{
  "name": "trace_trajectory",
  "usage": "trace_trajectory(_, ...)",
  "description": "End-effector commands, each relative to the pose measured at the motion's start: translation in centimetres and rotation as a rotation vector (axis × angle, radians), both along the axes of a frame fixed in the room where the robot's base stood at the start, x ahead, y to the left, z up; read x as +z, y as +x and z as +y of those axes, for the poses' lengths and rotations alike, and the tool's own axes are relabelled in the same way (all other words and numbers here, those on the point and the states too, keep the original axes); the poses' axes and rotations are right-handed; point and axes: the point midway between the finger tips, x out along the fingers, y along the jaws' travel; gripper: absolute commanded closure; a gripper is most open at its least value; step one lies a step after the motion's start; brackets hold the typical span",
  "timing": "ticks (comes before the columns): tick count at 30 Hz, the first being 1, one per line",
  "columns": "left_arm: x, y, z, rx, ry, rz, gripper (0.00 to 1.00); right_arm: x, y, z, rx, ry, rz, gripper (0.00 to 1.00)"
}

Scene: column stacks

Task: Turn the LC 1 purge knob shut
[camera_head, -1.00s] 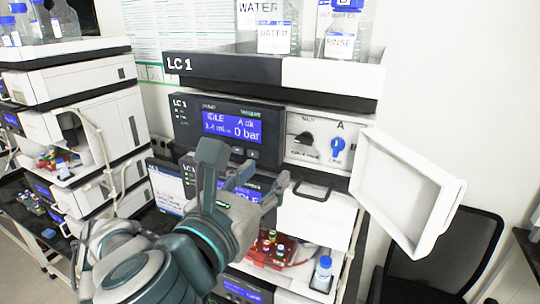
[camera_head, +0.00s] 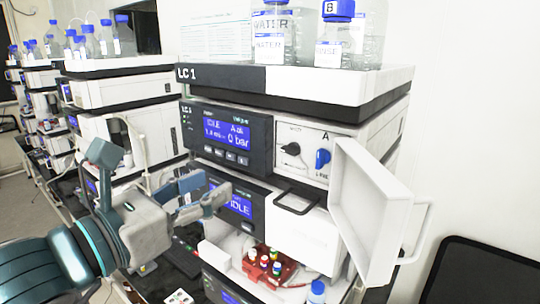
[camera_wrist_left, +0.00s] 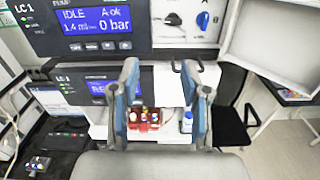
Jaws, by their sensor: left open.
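The LC 1 stack (camera_head: 220,98) stands at centre right in the head view. On its pump panel (camera_head: 308,148), right of the blue display, are a black knob (camera_head: 292,148) and a blue knob (camera_head: 322,158). The wrist view also shows the black knob (camera_wrist_left: 173,19) and the blue knob (camera_wrist_left: 202,20) near its top edge. Their small labels are not readable. My left gripper (camera_head: 203,191) is open and empty in front of the lower module, below and left of the knobs. It also shows in the wrist view (camera_wrist_left: 161,75). My right gripper is not in view.
An open white door (camera_head: 367,210) sticks out right of the knobs. A black handle (camera_head: 297,197) lies below them. Several vials stand in a red tray (camera_head: 270,268) lower down. Bottles stand on top of the stack. A dark chair (camera_head: 485,270) is at lower right.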

Motion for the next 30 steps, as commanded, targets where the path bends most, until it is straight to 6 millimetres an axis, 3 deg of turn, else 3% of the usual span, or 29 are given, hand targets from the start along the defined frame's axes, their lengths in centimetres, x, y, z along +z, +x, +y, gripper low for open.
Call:
trace_trajectory(3,0.2,2.2,-3.1,-0.004,0.011,0.003,0.54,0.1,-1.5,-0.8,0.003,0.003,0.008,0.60)
trace_trajectory(10,0.3,6.6,-7.8,-0.005,0.021,0.002,0.54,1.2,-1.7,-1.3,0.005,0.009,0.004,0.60)
trace_trajectory(19,0.2,10.8,-8.5,-0.005,0.005,0.002,0.54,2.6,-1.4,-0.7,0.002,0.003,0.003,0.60)
trace_trajectory(30,0.0,11.9,-9.8,0.003,0.010,0.002,0.54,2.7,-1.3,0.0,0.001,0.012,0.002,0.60)
